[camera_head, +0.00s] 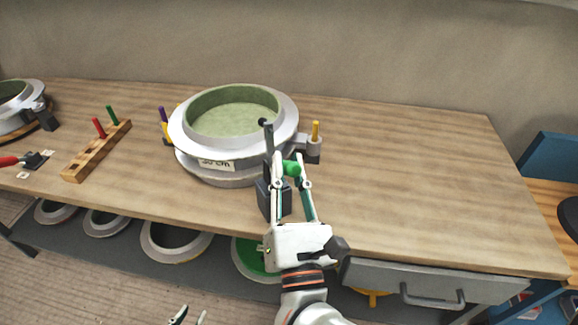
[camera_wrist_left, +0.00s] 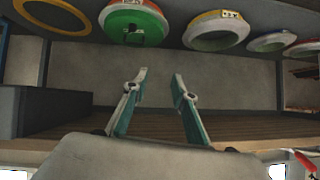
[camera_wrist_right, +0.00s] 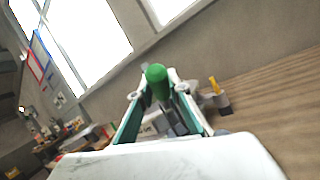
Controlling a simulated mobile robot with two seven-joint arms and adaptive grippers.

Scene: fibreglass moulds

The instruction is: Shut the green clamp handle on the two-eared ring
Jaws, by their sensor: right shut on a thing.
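The two-eared ring (camera_head: 285,120) is a pale grey ring mould with a green inside, stacked on a lower grey part on the bench. A green clamp handle (camera_head: 291,168) is at its front right, by a dark clamp body (camera_head: 265,195). My right gripper (camera_head: 289,170) is shut on the green handle; in the right wrist view the green grip (camera_wrist_right: 157,80) stands between the fingers. My left gripper (camera_head: 188,316) is low at the bottom edge, in front of the bench. The left wrist view shows its fingers (camera_wrist_left: 160,78) apart and empty.
A yellow pin (camera_head: 315,131) stands in the right ear. A wooden block (camera_head: 97,152) with red and green pegs and a red-handled clamp (camera_head: 12,160) lie left. Several moulds sit on the shelf (camera_head: 205,257) below. The bench's right side is clear.

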